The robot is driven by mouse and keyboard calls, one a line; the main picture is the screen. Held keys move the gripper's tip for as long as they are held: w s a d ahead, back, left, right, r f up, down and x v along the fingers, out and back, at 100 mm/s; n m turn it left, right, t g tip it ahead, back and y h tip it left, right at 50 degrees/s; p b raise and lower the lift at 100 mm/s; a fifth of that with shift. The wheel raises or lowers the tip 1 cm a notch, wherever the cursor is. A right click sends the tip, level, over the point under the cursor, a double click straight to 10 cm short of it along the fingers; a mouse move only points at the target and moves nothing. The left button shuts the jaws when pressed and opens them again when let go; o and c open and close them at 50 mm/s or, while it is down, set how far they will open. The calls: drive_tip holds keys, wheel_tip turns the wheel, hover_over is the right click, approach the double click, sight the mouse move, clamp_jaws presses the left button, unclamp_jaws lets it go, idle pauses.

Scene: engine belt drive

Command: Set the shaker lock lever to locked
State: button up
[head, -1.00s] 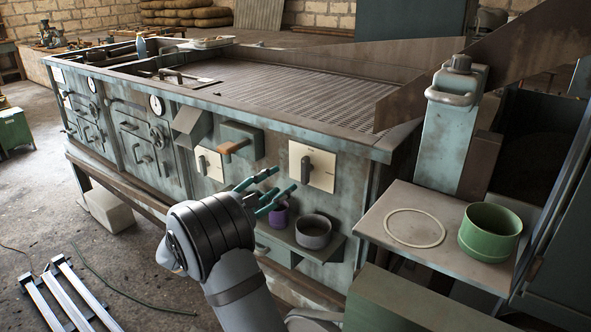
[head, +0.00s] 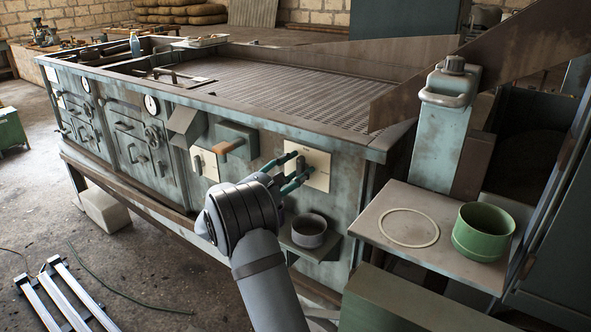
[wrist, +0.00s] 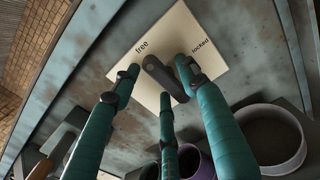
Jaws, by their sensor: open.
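The shaker lock lever (wrist: 165,80) is a dark handle on a pale square plate (wrist: 175,22) marked "free" and "locked". In the wrist view its upper end lies nearer the word "free". The plate also shows on the machine's front in the head view (head: 320,170), where the lever is partly behind my fingers. My gripper (head: 303,167) has teal fingers and is open. In the wrist view its fingertips (wrist: 158,68) are spread around the lever, one on the "free" side, one on the "locked" side and one below. I cannot tell whether any touches it.
Left of the plate are an orange-handled box (head: 238,143) and another pale lever plate (head: 204,163). A grey cup (head: 309,232) stands on a small shelf below my gripper, with a purple cup (wrist: 197,163) beside it. A green pot (head: 484,232) stands on the right shelf.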

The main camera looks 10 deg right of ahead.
drive_tip(key=shift+c, duration=1)
clamp_jaws()
drive_tip(key=shift+f+b, duration=0.1)
drive_tip(key=shift+b, duration=0.25)
drive_tip(key=m+b, duration=0.1)
drive_tip(key=b, duration=0.1)
drive_tip(key=m+b, duration=0.2)
drive_tip(key=b, duration=0.1)
drive_tip(key=shift+s+d+f+m, duration=0.1)
drive_tip(key=shift+f+m, duration=0.1)
drive_tip(key=shift+m, duration=0.1)
drive_tip(key=m+b, duration=0.2)
drive_tip(key=b, duration=0.2)
drive_tip(key=m+b, duration=0.3)
drive_tip(key=shift+s+d+m+b, duration=0.2)
drive_tip(key=shift+m+b, duration=0.1)
drive_tip(key=shift+b, duration=0.05)
drive_tip(key=m+b, duration=0.5)
drive_tip(key=b, duration=0.1)
drive_tip(key=shift+s+d, duration=0.15)
drive_tip(key=m+b, duration=0.3)
drive_tip(key=m, duration=0.1)
drive_tip(key=shift+s+b, duration=0.1)
drive_tip(key=shift+b, duration=0.3)
drive_tip(key=shift+r, duration=0.1)
